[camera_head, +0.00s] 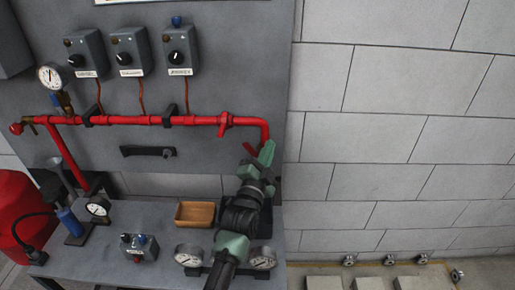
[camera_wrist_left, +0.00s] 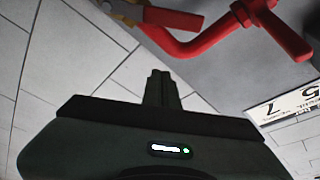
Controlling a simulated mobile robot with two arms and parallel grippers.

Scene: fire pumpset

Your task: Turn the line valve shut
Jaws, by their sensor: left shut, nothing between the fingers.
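A red pipe (camera_head: 195,121) runs across the grey panel and bends down at its right end. Which one is the line valve, I cannot tell. My right gripper is not in view.
Three switch boxes (camera_head: 130,50) and a gauge (camera_head: 52,76) are above the pipe. A wooden tray (camera_head: 195,214), a small control box (camera_head: 140,248) and gauges (camera_head: 188,256) are on the grey bench. The block wall (camera_head: 400,130) at right is clear.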

